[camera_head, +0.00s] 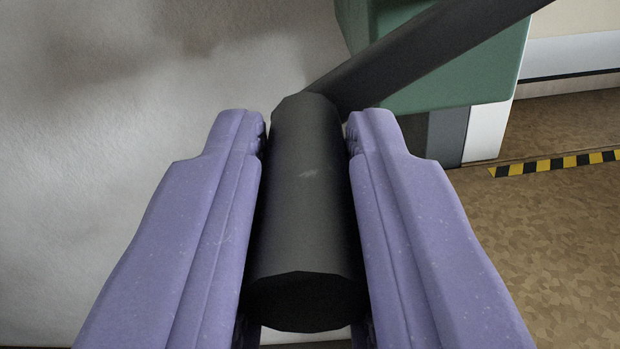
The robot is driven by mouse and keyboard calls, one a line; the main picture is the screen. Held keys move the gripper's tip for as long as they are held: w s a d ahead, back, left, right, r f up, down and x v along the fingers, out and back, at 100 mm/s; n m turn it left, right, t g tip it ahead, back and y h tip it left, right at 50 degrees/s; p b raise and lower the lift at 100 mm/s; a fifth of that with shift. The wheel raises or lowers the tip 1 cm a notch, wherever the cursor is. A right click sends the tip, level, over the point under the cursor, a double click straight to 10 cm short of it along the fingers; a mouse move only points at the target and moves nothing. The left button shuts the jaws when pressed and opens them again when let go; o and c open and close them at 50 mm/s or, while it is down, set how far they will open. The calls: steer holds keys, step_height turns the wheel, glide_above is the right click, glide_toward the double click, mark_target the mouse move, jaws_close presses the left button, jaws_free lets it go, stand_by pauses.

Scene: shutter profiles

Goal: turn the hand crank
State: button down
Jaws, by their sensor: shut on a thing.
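The hand crank's dark grey cylindrical handle (308,190) stands between the two purple fingers of my gripper (306,130). The fingers are shut on it, one on each side. The handle's near end sticks out toward the camera between the fingers. The crank's dark flat arm (430,50) runs from the handle's far end up to the right and leaves the picture at the top. The crank's pivot is out of view.
A green housing (450,75) stands behind the crank arm at the upper right, with a white and grey base below. A pale mottled wall or surface (110,150) fills the left. Brown floor (550,230) with a yellow and black stripe (555,163) lies at right.

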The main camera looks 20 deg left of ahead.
mark_target(333, 175)
steer(key=r+m, duration=0.1)
steer(key=m, duration=0.1)
steer(key=r+m+p, duration=0.1)
steer(key=r+m, duration=0.1)
steer(key=shift+s+a+r+m, duration=0.1)
steer(key=shift+a+r+m, duration=0.1)
steer(key=shift+a+m, duration=0.15)
steer(key=r+m, duration=0.1)
steer(key=r+m+p, duration=0.1)
steer(key=m, duration=0.1)
steer(key=r+m+p, duration=0.1)
steer(key=shift+d+m, duration=0.25)
steer(key=shift+d, duration=0.05)
steer(key=m, duration=0.1)
steer(key=r+m+p, duration=0.1)
steer(key=shift+w+d+r+m, duration=0.2)
steer(key=shift+d+r+m, duration=0.1)
steer(key=shift+d, duration=0.1)
steer(key=shift+w+d+r+m, duration=0.2)
steer(key=shift+d+r+m, duration=0.3)
steer(key=shift+m, duration=0.75)
steer(key=shift+w+d+r+m, duration=0.2)
steer(key=shift+d+r+m, duration=0.15)
steer(key=shift+d+m, duration=0.6)
steer(key=shift+w+d+r+m, duration=0.2)
steer(key=shift+d+r+m, duration=0.2)
steer(key=shift+m, duration=1.1)
